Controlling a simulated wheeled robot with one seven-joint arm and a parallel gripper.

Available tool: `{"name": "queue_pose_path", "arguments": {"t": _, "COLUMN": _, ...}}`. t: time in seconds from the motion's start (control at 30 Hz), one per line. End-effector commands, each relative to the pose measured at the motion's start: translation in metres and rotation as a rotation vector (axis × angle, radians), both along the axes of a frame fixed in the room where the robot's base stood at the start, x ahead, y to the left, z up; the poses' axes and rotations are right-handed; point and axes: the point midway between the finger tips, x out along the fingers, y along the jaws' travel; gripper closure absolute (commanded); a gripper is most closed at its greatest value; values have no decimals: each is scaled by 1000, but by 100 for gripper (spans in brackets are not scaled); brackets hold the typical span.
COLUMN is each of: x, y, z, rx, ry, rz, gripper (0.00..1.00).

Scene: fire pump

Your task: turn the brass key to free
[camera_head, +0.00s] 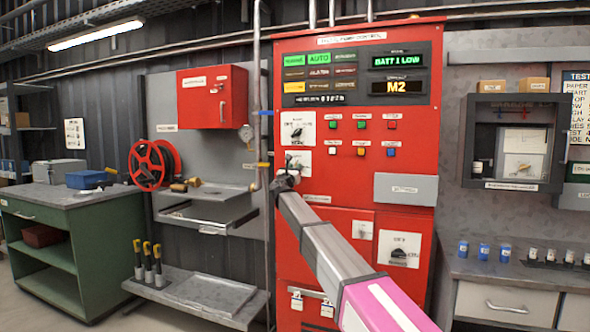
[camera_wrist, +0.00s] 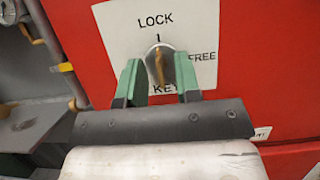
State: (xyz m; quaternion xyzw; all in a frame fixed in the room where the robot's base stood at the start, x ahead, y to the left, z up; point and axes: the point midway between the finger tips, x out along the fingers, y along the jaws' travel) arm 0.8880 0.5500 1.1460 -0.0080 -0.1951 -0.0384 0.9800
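The brass key (camera_wrist: 160,66) sits in a round lock on a white plate (camera_wrist: 118,35) marked LOCK at the top, FREE at the right and KEY below. The key stands nearly upright, in line with the LOCK mark. My gripper (camera_wrist: 158,80) has its two green fingers either side of the lock, with visible gaps between them and the key. It is open and holds nothing. In the head view my gripper (camera_head: 291,166) is at the small plate on the red panel (camera_head: 347,188), and it hides the key there.
Above the plate is a rotary switch (camera_head: 297,131), with several coloured buttons to its right. A pipe (camera_head: 257,90) runs down left of the panel. A grey box (camera_head: 405,189) sits on the panel at right. A workbench (camera_head: 500,270) stands at the right.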

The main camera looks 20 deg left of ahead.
Motion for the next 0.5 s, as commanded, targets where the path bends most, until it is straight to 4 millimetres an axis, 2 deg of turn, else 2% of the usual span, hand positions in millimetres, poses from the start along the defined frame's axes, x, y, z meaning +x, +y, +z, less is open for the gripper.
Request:
{"name": "queue_pose_path", "arguments": {"t": 0.1, "x": 7, "y": 0, "z": 3, "rx": 0, "ry": 0, "rz": 0, "gripper": 69}}
{"name": "queue_pose_path", "arguments": {"t": 0.33, "x": 7, "y": -1, "z": 3, "rx": 1, "ry": 0, "rz": 0, "gripper": 69}}
{"name": "queue_pose_path", "arguments": {"t": 0.37, "x": 7, "y": -1, "z": 3, "rx": 1, "ry": 0, "rz": 0, "gripper": 76}}
{"name": "queue_pose_path", "arguments": {"t": 0.43, "x": 7, "y": -1, "z": 3, "rx": 1, "ry": 0, "rz": 0, "gripper": 98}}
{"name": "queue_pose_path", "arguments": {"t": 0.5, "x": 7, "y": -1, "z": 3, "rx": 1, "ry": 0, "rz": 0, "gripper": 100}}
